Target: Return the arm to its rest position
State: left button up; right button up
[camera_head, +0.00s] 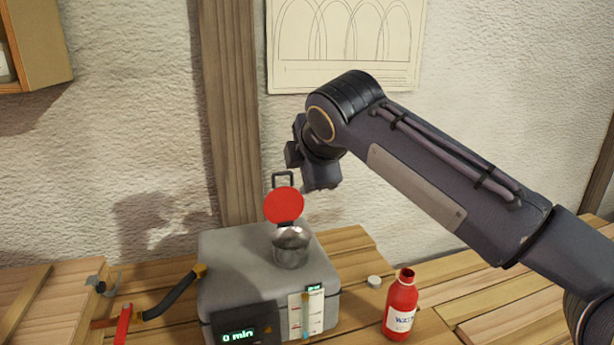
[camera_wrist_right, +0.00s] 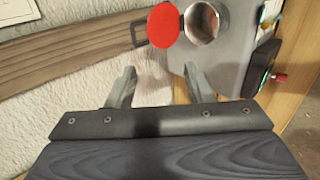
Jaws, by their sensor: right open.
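My right arm (camera_head: 430,175) comes in from the right and reaches across the wall side of the bench. My right gripper (camera_head: 318,178) hangs above and behind a grey box, near a raised red lid (camera_head: 284,205); its fingertips are hard to make out there. In the right wrist view the two fingers of the right gripper (camera_wrist_right: 158,88) are apart with nothing between them. The red lid (camera_wrist_right: 164,25) and the metal filler cup (camera_wrist_right: 202,22) lie beyond the fingers, apart from them. My left gripper is not in view.
The grey box (camera_head: 240,255) stands on the wooden bench with a display reading "0 min". A red bottle (camera_head: 401,308) stands uncapped to its right, beside a small pale cap (camera_head: 374,282). A dark-handled tool (camera_head: 172,295) is at left. A wooden post (camera_head: 228,110) rises behind.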

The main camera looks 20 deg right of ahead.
jog(key=shift+s+r, duration=0.1)
jog(key=shift+s, duration=0.75)
jog(key=s+d+f+m+g+y+p, duration=0.1)
jog(key=s+d+f+m+g, duration=0.15)
jog(key=s+f+m, duration=0.35)
jog(key=s+d+f+m+g+p, duration=0.1)
jog(key=s+d+f+m, duration=0.25)
jog(key=s+f, duration=0.4)
jog(key=s+a+f+m+y, duration=0.2)
jog(key=s+f+m, duration=0.8)
jog(key=s+f, duration=0.2)
jog(key=shift+s+a+f+g+y+p, duration=0.2)
jog(key=shift+s+f+g+y+p, duration=0.2)
jog(key=shift+s, duration=0.15)
